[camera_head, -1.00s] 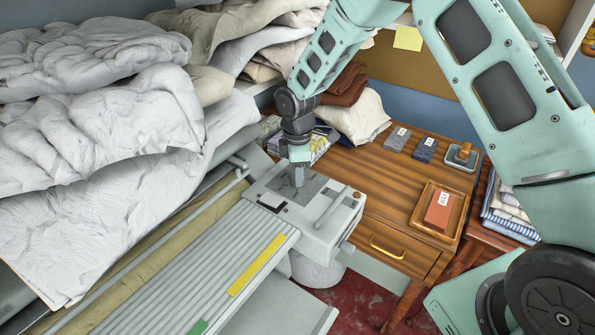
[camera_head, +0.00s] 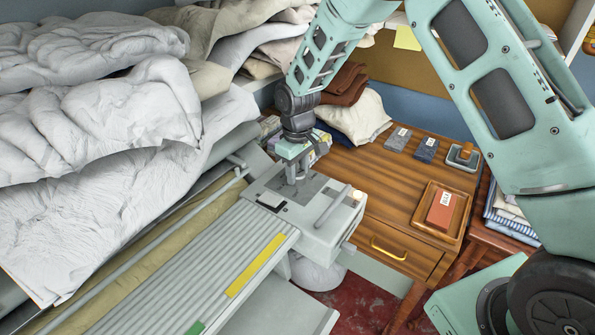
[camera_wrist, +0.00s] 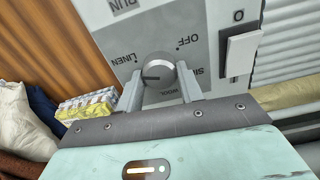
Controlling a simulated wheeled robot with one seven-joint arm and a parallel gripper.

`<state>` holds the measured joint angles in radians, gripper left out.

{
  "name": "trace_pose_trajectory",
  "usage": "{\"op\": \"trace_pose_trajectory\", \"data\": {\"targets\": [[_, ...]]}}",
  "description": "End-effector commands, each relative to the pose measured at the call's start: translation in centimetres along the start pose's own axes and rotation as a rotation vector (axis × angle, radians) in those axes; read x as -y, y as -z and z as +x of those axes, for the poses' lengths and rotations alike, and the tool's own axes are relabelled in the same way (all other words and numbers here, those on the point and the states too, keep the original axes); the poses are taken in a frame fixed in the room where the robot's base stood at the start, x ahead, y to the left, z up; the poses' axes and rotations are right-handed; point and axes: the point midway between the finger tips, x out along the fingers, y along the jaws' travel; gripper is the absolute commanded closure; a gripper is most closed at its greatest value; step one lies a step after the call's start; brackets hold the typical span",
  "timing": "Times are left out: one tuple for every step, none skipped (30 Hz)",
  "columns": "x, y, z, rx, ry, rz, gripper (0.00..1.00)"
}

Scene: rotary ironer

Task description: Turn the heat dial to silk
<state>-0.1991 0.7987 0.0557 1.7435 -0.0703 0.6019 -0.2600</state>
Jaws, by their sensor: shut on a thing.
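The heat dial (camera_wrist: 159,70) is a round grey knob on the ironer's control panel (camera_wrist: 203,20). The labels OFF, WOOL, LINEN and a partly hidden "SI…" stand around it. A dark mark on the dial runs toward the left, on the LINEN side in the wrist view. My gripper (camera_wrist: 158,88) is shut on the dial, with one finger on each side of it. In the head view my gripper (camera_head: 291,180) points down onto the top of the ironer's end housing (camera_head: 318,240), and hides the dial there.
A white rocker switch (camera_wrist: 241,53) marked O sits beside the dial. A grey handle (camera_head: 332,206) and a small pale lamp (camera_head: 358,195) are on the housing. A wooden table (camera_head: 385,190) stands to the right; piled white linen (camera_head: 100,190) lies to the left.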

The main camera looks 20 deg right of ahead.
Motion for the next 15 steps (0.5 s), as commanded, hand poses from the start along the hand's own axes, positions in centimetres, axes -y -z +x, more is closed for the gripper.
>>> {"op": "trace_pose_trajectory", "data": {"targets": [[0.02, 0.1, -0.09, -0.002, -0.001, 0.028, 0.86], [0.0, 0.1, -0.1, -0.002, -0.001, 0.045, 0.86], [-0.02, 0.09, -0.1, -0.002, -0.001, 0.068, 0.86], [-0.03, 0.09, -0.1, -0.002, -0.001, 0.083, 0.86], [-0.03, 0.09, -0.11, -0.002, -0.001, 0.098, 0.86], [-0.03, 0.09, -0.11, -0.003, -0.001, 0.114, 0.86], [-0.03, 0.09, -0.11, -0.003, -0.001, 0.125, 0.86], [-0.03, 0.09, -0.12, -0.003, -0.001, 0.136, 0.86], [-0.03, 0.1, -0.12, -0.003, -0.001, 0.148, 0.86], [-0.03, 0.1, -0.12, -0.003, -0.001, 0.155, 0.86], [-0.03, 0.1, -0.12, -0.003, -0.001, 0.162, 0.86], [-0.03, 0.1, -0.13, -0.003, -0.001, 0.171, 0.86], [-0.03, 0.1, -0.13, -0.003, -0.001, 0.176, 0.86], [-0.03, 0.1, -0.13, -0.003, -0.001, 0.18, 0.86], [-0.03, 0.1, -0.14, -0.003, -0.001, 0.184, 0.86]]}}
